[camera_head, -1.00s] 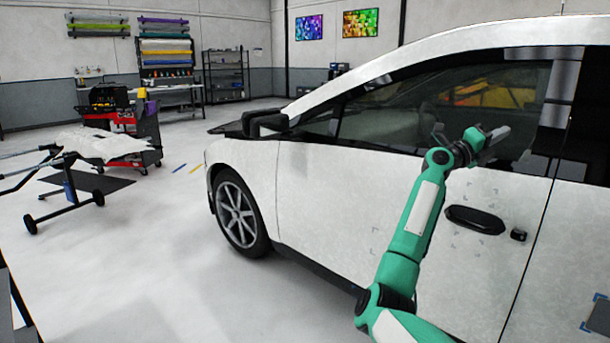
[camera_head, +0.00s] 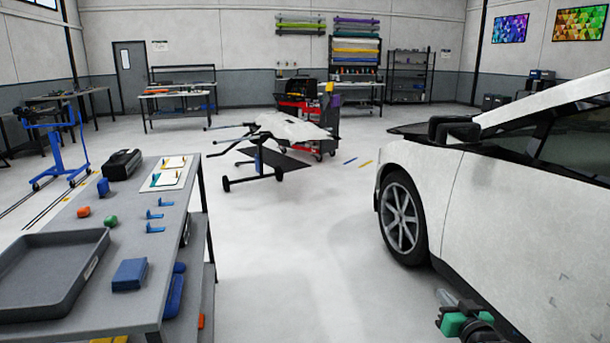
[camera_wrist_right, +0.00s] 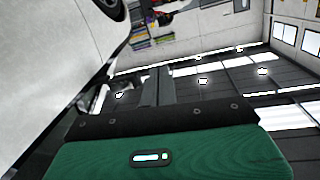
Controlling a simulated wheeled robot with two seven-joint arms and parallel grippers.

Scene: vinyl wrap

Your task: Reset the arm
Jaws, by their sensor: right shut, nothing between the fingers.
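My right gripper (camera_head: 446,297) shows at the bottom right of the head view, beside the white car's door. Only its green wrist and grey fingers show, and most of the arm is out of frame. In the right wrist view its fingers (camera_wrist_right: 158,88) are together with nothing between them, above the dark and green gripper body. The white car (camera_head: 515,195) stands at the right, with its front wheel and side mirror in view. My left gripper is in neither view.
A grey workbench (camera_head: 215,142) stands at the left, with a dark tray (camera_head: 92,240), a blue block (camera_head: 130,274) and small tools on it. A wheeled stand (camera_head: 262,165) holds a white panel farther back. The floor between bench and car is clear.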

